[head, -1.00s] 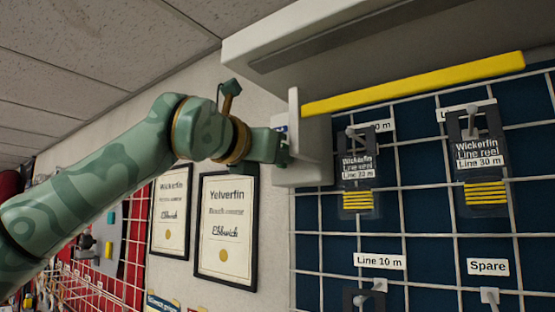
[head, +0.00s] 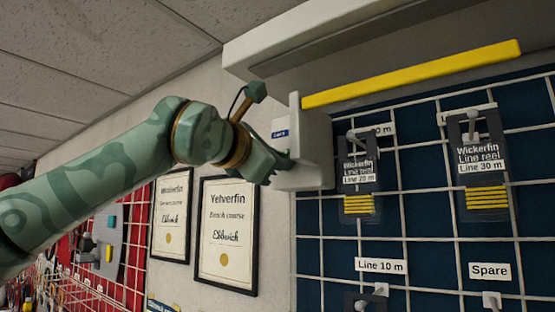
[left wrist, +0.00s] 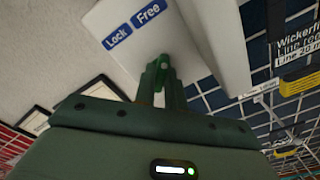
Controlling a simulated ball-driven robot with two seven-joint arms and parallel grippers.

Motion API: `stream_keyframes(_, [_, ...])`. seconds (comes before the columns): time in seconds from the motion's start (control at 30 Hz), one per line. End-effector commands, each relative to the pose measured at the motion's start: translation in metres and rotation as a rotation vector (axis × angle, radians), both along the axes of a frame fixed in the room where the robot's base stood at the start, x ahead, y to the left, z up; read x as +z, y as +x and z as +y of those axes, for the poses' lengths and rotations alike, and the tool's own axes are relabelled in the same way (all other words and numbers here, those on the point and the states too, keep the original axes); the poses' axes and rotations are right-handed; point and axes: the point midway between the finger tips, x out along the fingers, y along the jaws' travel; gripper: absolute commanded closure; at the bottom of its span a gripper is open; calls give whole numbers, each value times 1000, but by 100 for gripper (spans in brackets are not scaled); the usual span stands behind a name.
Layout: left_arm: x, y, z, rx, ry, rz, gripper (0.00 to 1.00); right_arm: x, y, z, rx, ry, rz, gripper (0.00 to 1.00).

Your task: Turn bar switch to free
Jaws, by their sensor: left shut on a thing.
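A white housing (head: 314,155) sits at the left end of the overhead unit. In the left wrist view its white face (left wrist: 178,40) carries two blue labels, Lock (left wrist: 117,36) and Free (left wrist: 148,12). My left gripper (head: 284,166) is at this face, below the labels, with its fingers (left wrist: 160,76) close together and shut on the bar switch. In the head view the gripper is tilted downward to the right. My right gripper is not in view.
A yellow bar (head: 415,75) runs along the underside of the white overhead unit (head: 275,58). A wire grid with line reels (head: 483,170) hangs on the dark blue panel to the right. Framed certificates (head: 227,235) hang on the wall below my left arm.

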Motion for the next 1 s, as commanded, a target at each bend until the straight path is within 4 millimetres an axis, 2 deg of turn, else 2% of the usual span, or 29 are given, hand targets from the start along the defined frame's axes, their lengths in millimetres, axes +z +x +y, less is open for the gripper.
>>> stream_keyframes(0.43, [1, 0, 0, 0, 8, -9, 100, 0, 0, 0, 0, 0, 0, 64])
stream_keyframes(0.47, [1, 0, 0, 0, 8, -9, 83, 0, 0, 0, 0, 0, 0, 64])
stream_keyframes(0.5, [1, 0, 0, 0, 8, -9, 72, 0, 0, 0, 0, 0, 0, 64])
stream_keyframes(0.53, [1, 0, 0, 1, 8, -9, 66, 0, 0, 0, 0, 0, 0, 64])
stream_keyframes(0.83, [0, -1, 1, 0, 7, -7, 66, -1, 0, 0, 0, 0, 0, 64])
stream_keyframes(1.0, [-3, -18, 14, 1, 6, -11, 66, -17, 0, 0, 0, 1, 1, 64])
